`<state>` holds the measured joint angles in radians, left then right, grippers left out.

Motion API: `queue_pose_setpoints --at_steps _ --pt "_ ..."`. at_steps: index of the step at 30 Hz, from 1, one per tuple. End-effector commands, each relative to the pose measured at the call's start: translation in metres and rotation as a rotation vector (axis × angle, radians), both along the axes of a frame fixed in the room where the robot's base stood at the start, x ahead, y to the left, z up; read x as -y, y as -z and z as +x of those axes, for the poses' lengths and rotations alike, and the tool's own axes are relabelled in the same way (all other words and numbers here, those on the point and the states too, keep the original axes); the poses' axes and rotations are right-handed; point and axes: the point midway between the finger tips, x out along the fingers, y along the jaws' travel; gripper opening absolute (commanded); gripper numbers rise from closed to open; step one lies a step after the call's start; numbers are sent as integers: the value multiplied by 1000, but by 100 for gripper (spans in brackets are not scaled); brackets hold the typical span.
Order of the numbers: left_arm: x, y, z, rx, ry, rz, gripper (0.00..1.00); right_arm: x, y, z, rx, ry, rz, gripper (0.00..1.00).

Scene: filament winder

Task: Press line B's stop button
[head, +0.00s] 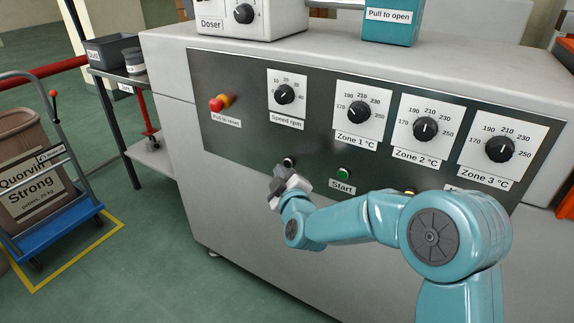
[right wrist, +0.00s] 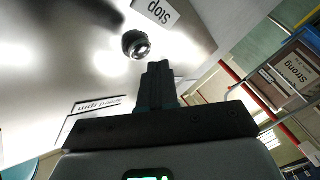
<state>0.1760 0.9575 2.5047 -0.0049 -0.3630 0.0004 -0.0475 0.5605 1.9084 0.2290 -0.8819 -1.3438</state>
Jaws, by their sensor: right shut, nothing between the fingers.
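The stop button (right wrist: 136,44) is a dark round button with a shiny cap, and its "Stop" label (right wrist: 158,10) shows upside down beside it in the right wrist view. In the head view the button (head: 289,162) sits low on the dark panel, left of the green start button (head: 343,173). My right gripper (head: 279,176) is shut and empty, just below the stop button. In the right wrist view its fingertips (right wrist: 158,66) are close to the button; I cannot tell whether they touch. No line letter is readable. My left gripper is out of view.
The panel (head: 240,140) also holds a red emergency knob (head: 221,102), a speed dial (head: 284,94) and several zone dials. My right arm covers part of the panel's lower edge. A blue cart (head: 60,215) and a side table (head: 125,72) stand at the left.

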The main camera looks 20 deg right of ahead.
Motion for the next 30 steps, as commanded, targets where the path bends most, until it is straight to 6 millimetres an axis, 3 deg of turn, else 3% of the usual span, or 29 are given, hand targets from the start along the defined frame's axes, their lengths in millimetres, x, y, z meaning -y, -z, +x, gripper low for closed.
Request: queue_pose_setpoints --at_steps 5,18,30 --pt "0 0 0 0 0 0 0 -4 0 -2 0 -1 0 0" --pt "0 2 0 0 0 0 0 -37 0 -28 1 -2 0 0" --pt "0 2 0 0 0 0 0 -39 0 -31 0 0 -1 0"
